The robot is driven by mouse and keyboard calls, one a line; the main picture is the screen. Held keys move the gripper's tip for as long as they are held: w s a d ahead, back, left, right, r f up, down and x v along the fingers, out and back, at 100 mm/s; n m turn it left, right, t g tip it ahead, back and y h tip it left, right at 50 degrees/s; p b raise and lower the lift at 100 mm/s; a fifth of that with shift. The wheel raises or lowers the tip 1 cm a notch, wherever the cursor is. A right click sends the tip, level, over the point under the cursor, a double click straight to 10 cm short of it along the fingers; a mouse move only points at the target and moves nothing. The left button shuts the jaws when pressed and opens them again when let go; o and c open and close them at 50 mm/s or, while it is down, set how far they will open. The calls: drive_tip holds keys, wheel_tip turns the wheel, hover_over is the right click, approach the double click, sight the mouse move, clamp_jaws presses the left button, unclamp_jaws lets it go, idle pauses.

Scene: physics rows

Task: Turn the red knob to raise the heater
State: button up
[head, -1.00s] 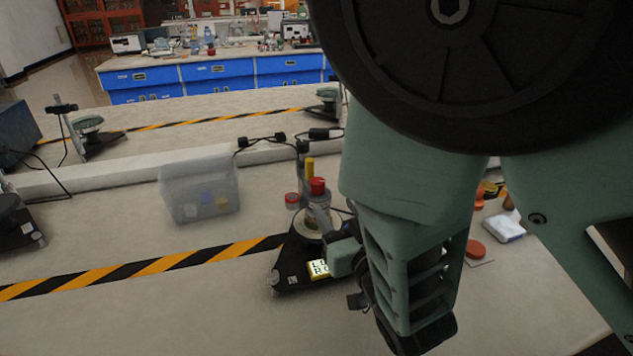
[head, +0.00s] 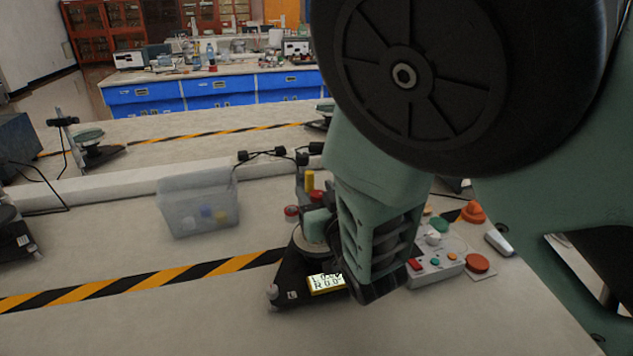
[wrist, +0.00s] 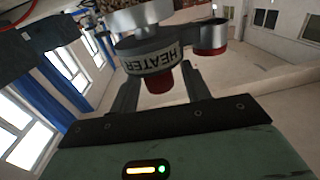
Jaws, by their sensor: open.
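The heater stand has a black base (head: 290,285) with a lit display (head: 327,284), in the middle of the head view. A red knob (head: 291,212) shows at its left side, and another red part (head: 314,195) sits below a yellow post. In the wrist view, a dark collar marked HEATER (wrist: 152,60) is upside down with a red knob (wrist: 160,80) by it. My gripper (wrist: 161,88) is open, its two dark fingers apart on either side of that red knob. I cannot tell whether they touch it. In the head view my arm hides the fingertips.
A translucent bin (head: 197,212) with small coloured items stands left of the heater. A control box with coloured buttons (head: 440,262) is to the right, close to my arm. Cables and a ledge run behind. The bench in front is clear.

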drive_tip(key=c, duration=1)
drive_tip(key=shift+o, duration=0.2)
